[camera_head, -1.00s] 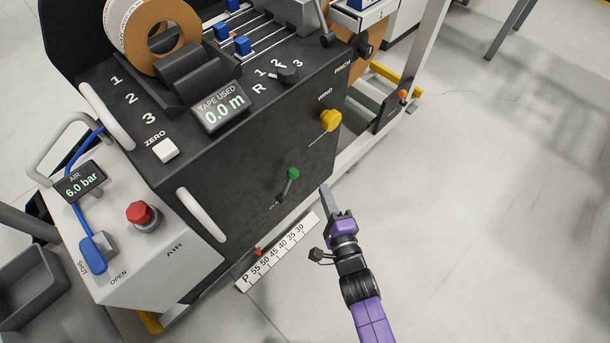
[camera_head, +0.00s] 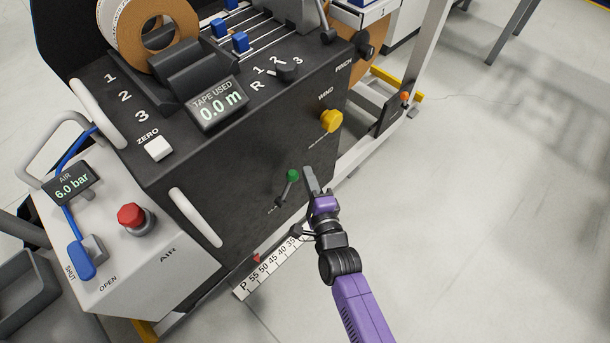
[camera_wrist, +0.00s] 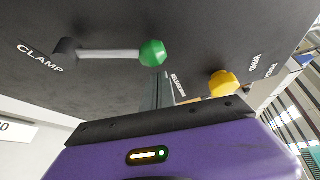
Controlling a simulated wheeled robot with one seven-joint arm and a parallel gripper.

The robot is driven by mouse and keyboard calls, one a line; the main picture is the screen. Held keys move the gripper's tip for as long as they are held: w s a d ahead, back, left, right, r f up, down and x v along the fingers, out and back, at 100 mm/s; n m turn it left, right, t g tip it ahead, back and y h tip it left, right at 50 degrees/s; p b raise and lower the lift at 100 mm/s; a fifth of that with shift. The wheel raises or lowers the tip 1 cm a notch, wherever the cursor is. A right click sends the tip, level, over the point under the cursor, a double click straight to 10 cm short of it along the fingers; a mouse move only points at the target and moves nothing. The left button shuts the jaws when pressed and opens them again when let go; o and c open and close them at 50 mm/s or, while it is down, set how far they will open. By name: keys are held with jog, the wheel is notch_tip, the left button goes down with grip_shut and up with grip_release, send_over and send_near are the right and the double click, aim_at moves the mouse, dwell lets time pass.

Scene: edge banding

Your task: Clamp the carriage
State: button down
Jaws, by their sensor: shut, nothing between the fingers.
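The clamp lever with a green knob (camera_head: 292,175) sticks out low on the dark front face of the machine. In the wrist view its grey arm runs from a pivot beside the word CLAMP to the green knob (camera_wrist: 153,53). My gripper (camera_head: 309,176) is shut and empty, just right of the green knob, with no visible hold on it. In the wrist view the fingers (camera_wrist: 158,90) show below the knob. A scale (camera_head: 268,268) with a red pointer (camera_head: 256,258) runs along the machine's lower edge, partly hidden by my gripper.
A yellow WIND knob (camera_head: 331,120) sits up and right of the lever. A pale handle (camera_head: 195,217) stands out at left. The air box has a red button (camera_head: 132,215) and a blue valve handle (camera_head: 80,259). The floor at right is clear.

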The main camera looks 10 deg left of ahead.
jog(key=shift+s+a+r+p, duration=0.2)
jog(key=shift+s+a+p, duration=0.25)
jog(key=shift+p, duration=0.05)
jog(key=shift+b, duration=0.35)
